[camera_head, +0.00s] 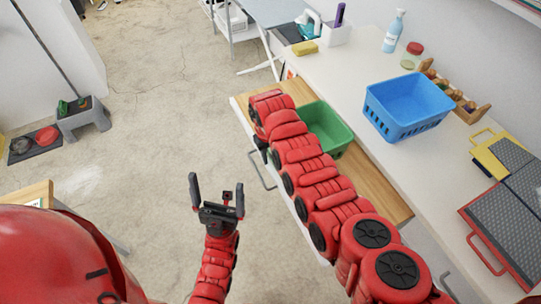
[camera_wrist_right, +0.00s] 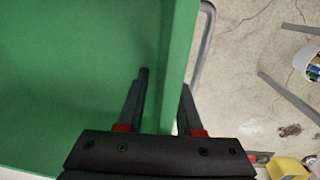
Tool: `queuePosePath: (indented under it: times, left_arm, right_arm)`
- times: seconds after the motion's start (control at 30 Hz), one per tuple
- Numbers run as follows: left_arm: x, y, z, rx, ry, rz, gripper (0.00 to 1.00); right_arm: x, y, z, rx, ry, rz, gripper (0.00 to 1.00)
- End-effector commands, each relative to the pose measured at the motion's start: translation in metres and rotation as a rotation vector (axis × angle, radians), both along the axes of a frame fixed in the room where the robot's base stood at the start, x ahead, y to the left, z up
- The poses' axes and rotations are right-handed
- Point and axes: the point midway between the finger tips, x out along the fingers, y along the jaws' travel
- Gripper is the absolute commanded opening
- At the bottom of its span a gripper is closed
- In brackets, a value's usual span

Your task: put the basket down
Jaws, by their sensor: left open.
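The green basket (camera_head: 329,129) is on a wooden surface beside the white counter in the head view. My right arm covers part of it. The right wrist view looks down into the basket (camera_wrist_right: 70,70). My right gripper (camera_wrist_right: 165,80) has one finger inside the basket and one outside, with the green side wall between them. A dark gap shows beside the inner finger, so I cannot tell whether it clamps the wall. My left gripper (camera_head: 217,187) is open and empty above the floor, left of the basket.
A blue basket (camera_head: 408,105) stands on the counter (camera_head: 350,60), with a spray bottle (camera_head: 394,31), a jar (camera_head: 412,55) and a wooden rack behind it.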

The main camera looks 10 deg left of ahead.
Motion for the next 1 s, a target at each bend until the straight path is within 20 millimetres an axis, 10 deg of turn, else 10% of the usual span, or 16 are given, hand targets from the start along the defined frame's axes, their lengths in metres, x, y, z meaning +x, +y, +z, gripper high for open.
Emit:
queuePosePath:
  times: [0.37, 0.63, 1.0]
  left_arm:
    - [0.0, 0.0, -0.009, 0.0, 0.0, 0.0, 1.0]
    - [0.0, 0.0, -0.015, 0.0, 0.001, 0.0, 1.0]
    - [0.0, 0.0, -0.008, 0.0, 0.0, 0.0, 1.0]
  right_arm:
    - [-0.001, 0.003, 0.035, 0.004, -0.004, -0.001, 0.35]
    - [-0.004, 0.005, 0.104, 0.002, 0.001, -0.001, 0.35]
    - [-0.005, 0.007, 0.124, 0.001, -0.001, -0.001, 0.35]
